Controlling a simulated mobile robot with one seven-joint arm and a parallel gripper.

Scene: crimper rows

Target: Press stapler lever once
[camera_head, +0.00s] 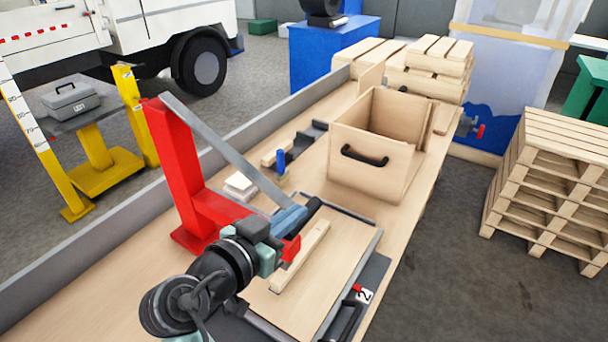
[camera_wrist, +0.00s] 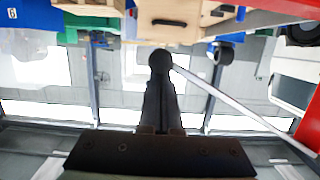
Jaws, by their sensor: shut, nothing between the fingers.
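The stapler is a tall red stand (camera_head: 180,160) on the bench, with a long grey lever (camera_head: 220,144) sloping down to the right from its top. The lever ends in a black grip (camera_head: 313,205). In the wrist view the lever (camera_wrist: 240,107) runs from the red stand (camera_wrist: 309,130) to a round black knob (camera_wrist: 162,59). My gripper (camera_head: 297,214) is shut and empty, at the lever's lower end. Its dark fingers (camera_wrist: 161,82) reach up to the knob in the wrist view. I cannot tell whether they touch it.
A wooden strip (camera_head: 300,258) lies on a board (camera_head: 330,272) below the lever's end. A wooden box (camera_head: 375,177) with a black handle stands farther along the bench. A blue-handled clamp (camera_head: 281,162) and white blocks (camera_head: 240,186) sit behind. Pallets (camera_head: 550,180) stand on the floor at right.

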